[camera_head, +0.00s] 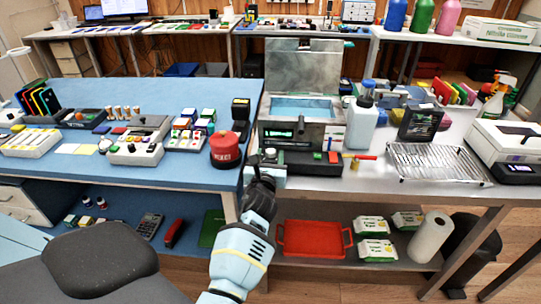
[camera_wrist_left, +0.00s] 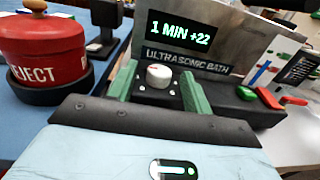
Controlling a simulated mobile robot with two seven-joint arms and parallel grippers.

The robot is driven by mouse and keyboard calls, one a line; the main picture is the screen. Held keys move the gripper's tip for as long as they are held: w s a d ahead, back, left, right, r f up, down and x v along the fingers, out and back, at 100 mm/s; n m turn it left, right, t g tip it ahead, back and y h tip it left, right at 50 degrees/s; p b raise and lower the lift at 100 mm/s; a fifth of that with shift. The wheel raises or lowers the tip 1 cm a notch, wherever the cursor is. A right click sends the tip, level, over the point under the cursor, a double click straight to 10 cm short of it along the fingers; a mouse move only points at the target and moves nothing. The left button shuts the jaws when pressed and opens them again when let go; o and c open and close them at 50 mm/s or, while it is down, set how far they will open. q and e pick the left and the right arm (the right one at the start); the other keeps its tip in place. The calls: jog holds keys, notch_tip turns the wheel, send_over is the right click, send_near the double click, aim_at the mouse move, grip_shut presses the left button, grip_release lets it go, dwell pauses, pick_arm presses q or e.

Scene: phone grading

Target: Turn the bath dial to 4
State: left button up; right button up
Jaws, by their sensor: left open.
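The bath dial (camera_wrist_left: 158,75) is a small white knob on a dark panel under the display of the ultrasonic bath (camera_wrist_left: 225,45). The display reads "1 MIN +22". Any scale numbers around the dial are too small to read. In the head view the bath (camera_head: 300,107) is a steel tank with its lid raised and bluish liquid inside. My left gripper (camera_head: 264,160) is at the front left of the bath. In the left wrist view its green fingers (camera_wrist_left: 158,88) are open, one on each side of the dial. I cannot tell whether they touch it.
The red reject container (camera_head: 225,150) stands close on the left; it also shows in the left wrist view (camera_wrist_left: 42,52). Red and green parts (camera_wrist_left: 268,96) lie right of the dial. A white bottle (camera_head: 361,125) and a wire rack (camera_head: 437,163) stand farther right.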

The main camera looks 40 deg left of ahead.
pick_arm(q)
jog(key=shift+w+a, duration=0.25)
jog(key=shift+w, duration=0.3)
